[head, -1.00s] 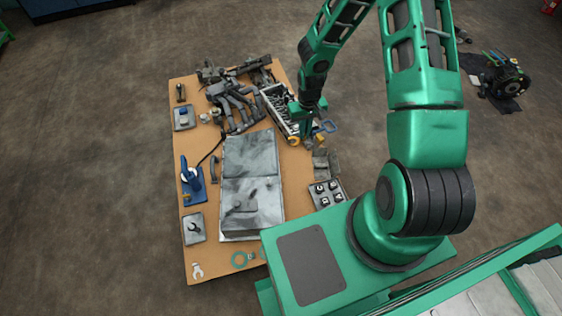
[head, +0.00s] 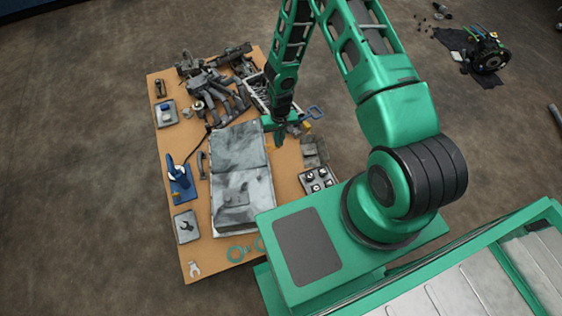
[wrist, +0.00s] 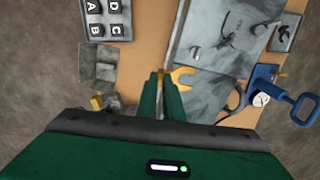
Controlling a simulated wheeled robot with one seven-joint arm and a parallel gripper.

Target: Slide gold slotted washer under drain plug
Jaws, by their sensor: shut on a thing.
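My gripper (wrist: 160,76) is shut on a gold slotted washer (wrist: 183,77), a flat C-shaped piece at its fingertips. The washer's open slot faces right in the wrist view, over the edge of the large grey metal block (wrist: 200,102). In the head view my gripper (head: 279,143) is beside the right edge of this block (head: 240,148). The washer cannot be made out there. A small dark round spot (wrist: 196,52) shows on the block's face in the wrist view. I cannot tell whether it is the drain plug.
The block lies on an orange-brown table (head: 200,255). A blue-handled tool (wrist: 275,95) is at right. A parts bin (head: 258,92) stands behind my gripper.

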